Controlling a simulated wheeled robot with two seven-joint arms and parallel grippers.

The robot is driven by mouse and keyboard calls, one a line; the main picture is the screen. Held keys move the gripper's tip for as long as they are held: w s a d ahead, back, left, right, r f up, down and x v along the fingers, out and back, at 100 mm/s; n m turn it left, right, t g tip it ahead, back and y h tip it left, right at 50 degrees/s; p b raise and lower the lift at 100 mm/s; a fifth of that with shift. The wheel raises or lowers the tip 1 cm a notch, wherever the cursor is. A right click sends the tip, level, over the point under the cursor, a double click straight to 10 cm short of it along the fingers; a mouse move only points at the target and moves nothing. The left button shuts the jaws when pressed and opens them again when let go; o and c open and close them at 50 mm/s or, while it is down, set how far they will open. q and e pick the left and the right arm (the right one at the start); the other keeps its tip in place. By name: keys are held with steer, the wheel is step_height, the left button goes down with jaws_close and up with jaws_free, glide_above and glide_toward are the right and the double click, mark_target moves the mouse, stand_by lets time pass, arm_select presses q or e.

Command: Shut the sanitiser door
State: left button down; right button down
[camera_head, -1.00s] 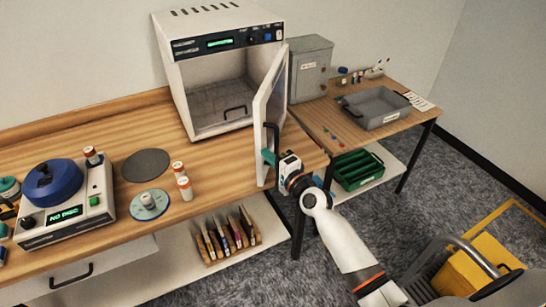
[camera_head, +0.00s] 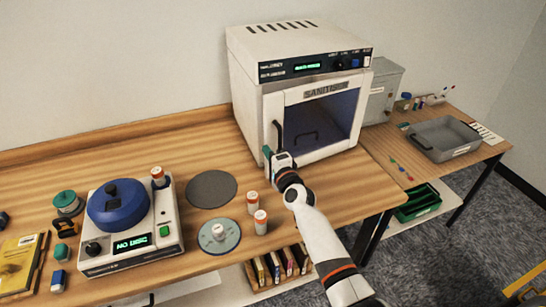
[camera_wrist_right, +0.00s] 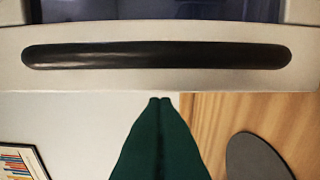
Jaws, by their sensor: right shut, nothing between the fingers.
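The white sanitiser (camera_head: 300,42) stands on the wooden bench. Its door (camera_head: 345,88), with a dark window and a SANITISER label, lies across the front opening and looks closed or nearly so; I cannot tell whether it is fully flush or latched. The black door handle (camera_head: 277,135) is upright near the door's left edge, and it spans the right wrist view (camera_wrist_right: 155,55). My right gripper (camera_head: 267,151) is at the lower left of the door, beside the handle. Its green fingers (camera_wrist_right: 160,99) are together and empty, pointing at the door's edge strip. My left gripper is not in view.
A NO DISC machine (camera_head: 131,222) with a blue lid, a grey disc (camera_head: 212,189), a teal disc (camera_head: 219,235) and orange-capped vials (camera_head: 253,203) stand left of my right arm. A grey tray (camera_head: 447,139) is on the right-hand table.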

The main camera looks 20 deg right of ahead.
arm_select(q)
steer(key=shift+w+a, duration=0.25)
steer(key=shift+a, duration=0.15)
arm_select(e)
steer(key=shift+w+a+m+h, duration=0.15)
steer(key=shift+w+h, duration=0.05)
steer(key=shift+w, duration=0.3)
steer(key=shift+w+a+m+h, duration=0.15)
steer(key=shift+w+h, duration=0.05)
steer(key=shift+w, duration=0.3)
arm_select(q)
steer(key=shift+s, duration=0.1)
arm_select(e)
steer(key=shift+s+f, duration=0.1)
